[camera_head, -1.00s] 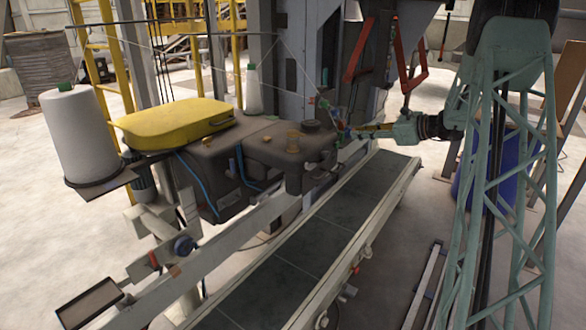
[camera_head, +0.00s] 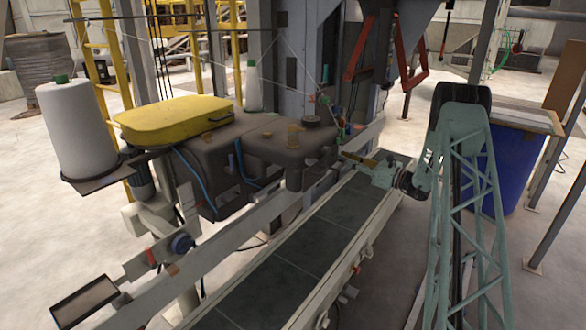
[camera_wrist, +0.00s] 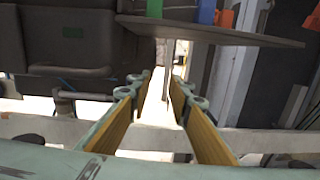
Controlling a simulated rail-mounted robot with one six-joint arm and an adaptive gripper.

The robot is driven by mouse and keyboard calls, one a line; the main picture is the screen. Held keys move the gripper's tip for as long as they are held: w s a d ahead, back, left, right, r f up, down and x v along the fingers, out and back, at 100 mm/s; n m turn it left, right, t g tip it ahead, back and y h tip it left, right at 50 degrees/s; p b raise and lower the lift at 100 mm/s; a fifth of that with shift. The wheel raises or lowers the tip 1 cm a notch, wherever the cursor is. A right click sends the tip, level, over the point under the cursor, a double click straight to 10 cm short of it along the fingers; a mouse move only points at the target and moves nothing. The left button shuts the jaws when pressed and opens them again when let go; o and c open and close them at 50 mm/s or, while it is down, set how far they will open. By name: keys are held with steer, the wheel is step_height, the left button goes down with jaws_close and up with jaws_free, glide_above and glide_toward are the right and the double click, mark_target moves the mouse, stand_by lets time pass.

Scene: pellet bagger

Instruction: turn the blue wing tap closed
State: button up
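I cannot make out the blue wing tap for certain. Small blue, green and red parts (camera_head: 343,122) cluster at the far end of the brown machine head in the head view. In the wrist view a blue part (camera_wrist: 154,8), a green part (camera_wrist: 207,12) and a red part (camera_wrist: 226,18) show at the top edge, cut off, above a dark plate. My gripper (camera_head: 346,156) is beside the machine head, over the conveyor, below that cluster. In the wrist view its yellow-padded fingers (camera_wrist: 163,85) are apart with nothing gripped between them.
The brown machine head (camera_head: 290,150) with a yellow cover (camera_head: 172,120) stands left of my gripper. The dark conveyor belt (camera_head: 290,248) runs below it. A dark plate (camera_wrist: 215,32) overhangs the fingers in the wrist view. A blue bin (camera_head: 505,165) stands behind my arm.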

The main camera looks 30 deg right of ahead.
steer(key=w+a+f+t+y+b, duration=0.2)
steer(key=w+a+f+t+b, duration=0.1)
steer(key=a+f, duration=0.8)
steer(key=shift+w+a+f+n+b, duration=0.2)
steer(key=shift+a+n+b, duration=0.1)
steer(key=shift+a+n, duration=0.1)
steer(key=shift+w+a+r, duration=0.1)
steer(key=shift+w, duration=0.05)
steer(key=b+x, duration=0.2)
steer(key=x, duration=1.1)
steer(key=shift+a+r, duration=0.2)
jaws_close()
